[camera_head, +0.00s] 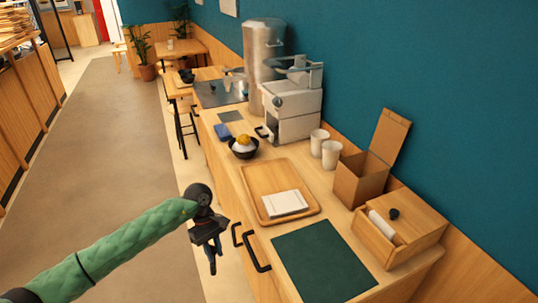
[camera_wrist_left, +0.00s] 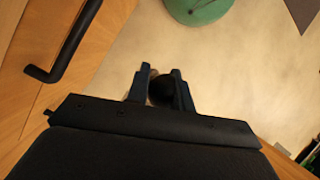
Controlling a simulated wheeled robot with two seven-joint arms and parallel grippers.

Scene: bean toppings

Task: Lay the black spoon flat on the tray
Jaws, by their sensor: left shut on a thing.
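My left gripper (camera_head: 215,250) hangs beside the counter's front edge, over the floor, to the left of and below the tray. In the left wrist view the left gripper (camera_wrist_left: 161,70) is shut on a dark rounded thing, seemingly the black spoon (camera_wrist_left: 162,90), seen nearly end-on between the fingers. Its full length and tilt cannot be told. The wooden tray (camera_head: 250,188) lies on the counter with a white pad (camera_head: 285,203) on its near part; its far part is bare. My right gripper is not in view.
A dark green mat (camera_head: 324,262) lies nearer than the tray. A black bowl (camera_head: 244,153) with white and yellow food stands behind it. An open cardboard box (camera_head: 360,184), a wooden box (camera_head: 400,238) and white cups (camera_head: 331,154) stand to the right. Black handles (camera_head: 256,252) jut from the counter front.

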